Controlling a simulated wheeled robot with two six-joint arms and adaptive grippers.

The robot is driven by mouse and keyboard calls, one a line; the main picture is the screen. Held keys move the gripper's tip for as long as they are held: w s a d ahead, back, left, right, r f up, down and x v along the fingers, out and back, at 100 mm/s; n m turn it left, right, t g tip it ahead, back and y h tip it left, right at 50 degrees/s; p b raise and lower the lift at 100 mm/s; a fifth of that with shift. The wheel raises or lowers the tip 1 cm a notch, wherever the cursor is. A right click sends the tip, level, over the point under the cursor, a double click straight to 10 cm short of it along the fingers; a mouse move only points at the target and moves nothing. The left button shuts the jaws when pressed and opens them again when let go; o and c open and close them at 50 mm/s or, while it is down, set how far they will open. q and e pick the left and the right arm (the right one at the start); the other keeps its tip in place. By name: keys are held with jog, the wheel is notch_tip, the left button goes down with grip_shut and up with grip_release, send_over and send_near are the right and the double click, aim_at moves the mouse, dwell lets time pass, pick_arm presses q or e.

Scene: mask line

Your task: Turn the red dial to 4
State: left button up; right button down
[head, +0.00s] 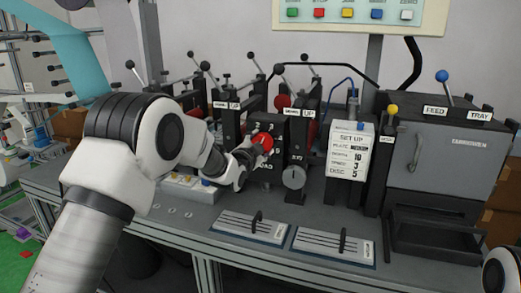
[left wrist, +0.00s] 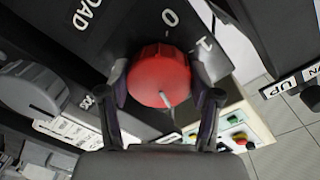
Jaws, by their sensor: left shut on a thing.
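The red dial (head: 264,142) is on the front of a dark machine block at the middle of the bench. In the left wrist view the red dial (left wrist: 158,78) is a round knob with a pale pointer line toward the lower side of the picture. The figures 0 and 1 show on the panel beside it; the other figures there are hidden. My left gripper (head: 255,147) is shut on the dial, with one finger on each side of it in the left wrist view (left wrist: 162,92). My right gripper is out of view.
A grey dial (head: 294,177) is just right of the red one. A set-up card (head: 348,152) stands further right, before a grey feed-tray machine (head: 440,160). Levers with black knobs rise behind. Two slotted plates (head: 250,227) lie on the bench front.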

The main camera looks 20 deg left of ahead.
pick_arm(q)
jog(key=m+b, duration=0.2)
jog(key=m, duration=0.3)
jog(key=m+b, duration=0.1)
jog(key=m, duration=0.3)
jog(key=shift+r+m+y+b, duration=0.2)
jog(key=shift+m+y+b, duration=0.15)
jog(key=shift+m+y, duration=0.05)
dwell(0.4)
jog(key=o, duration=1.1)
jog(key=shift+w, duration=0.1)
